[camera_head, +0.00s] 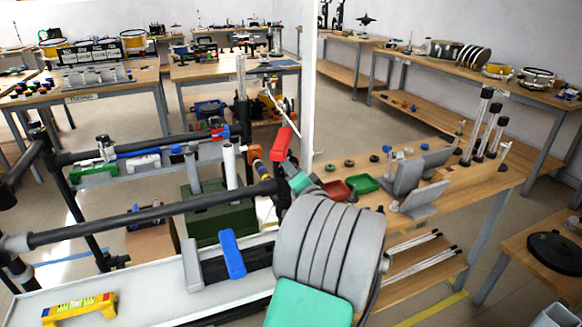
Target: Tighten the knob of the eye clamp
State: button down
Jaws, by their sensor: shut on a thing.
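A black tube (150,217) crosses from the left and ends in a dark clamp (281,191) near the middle, which looks like the eye clamp. Its knob is too small and covered to make out clearly. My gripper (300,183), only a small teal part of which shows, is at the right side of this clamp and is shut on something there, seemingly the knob. My grey ringed arm link and its teal cover fill the lower middle and hide the rest of the gripper. A tilted red piece (281,144) stands just above the clamp.
A second black tube (150,144) runs behind. A wooden table (470,170) at right holds red and green trays, grey pieces and upright rods.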

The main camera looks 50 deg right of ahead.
jog(key=m+p, duration=0.4)
jog(key=m, duration=0.2)
jog(key=shift+r, duration=0.2)
jog(key=shift+f+m+p, duration=0.15)
jog(key=shift+m+p, duration=1.55)
jog(key=shift+m, duration=0.8)
jog(key=c, duration=0.9)
grip_release()
jog(key=b+v, duration=0.1)
jog(key=v, duration=0.7)
